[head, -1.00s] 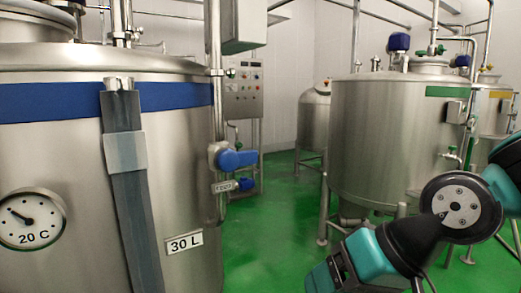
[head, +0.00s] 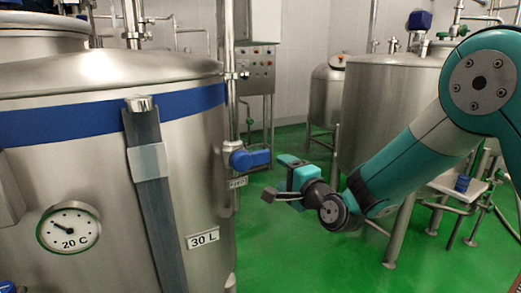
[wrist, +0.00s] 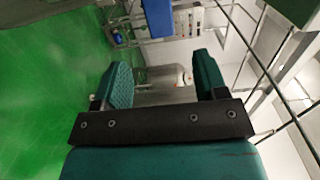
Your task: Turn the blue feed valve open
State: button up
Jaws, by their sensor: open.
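The blue feed valve handle (head: 250,159) sits on a thin pipe at the right side of the near steel tank. It points sideways to the right, with a small, partly legible tag (head: 238,183) just below it. My gripper (head: 277,178) is open and empty, just right of the handle and slightly lower, its fingers facing the handle. In the head view no contact shows, though the depth gap is hard to judge. In the wrist view my open gripper (wrist: 163,80) has nothing between its fingers, and a blue block, likely the handle (wrist: 157,17), shows at the top edge.
The near tank (head: 100,100) carries a dial (head: 69,231) and a 30 L label (head: 203,238). A control panel (head: 255,70) stands behind the valve, more tanks (head: 385,105) at the right. Green floor (head: 290,250) is open below my gripper.

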aim_at(263, 159)
jog(key=p+x, duration=0.4)
jog(key=x, duration=0.8)
jog(key=shift+s, duration=0.1)
grip_shut()
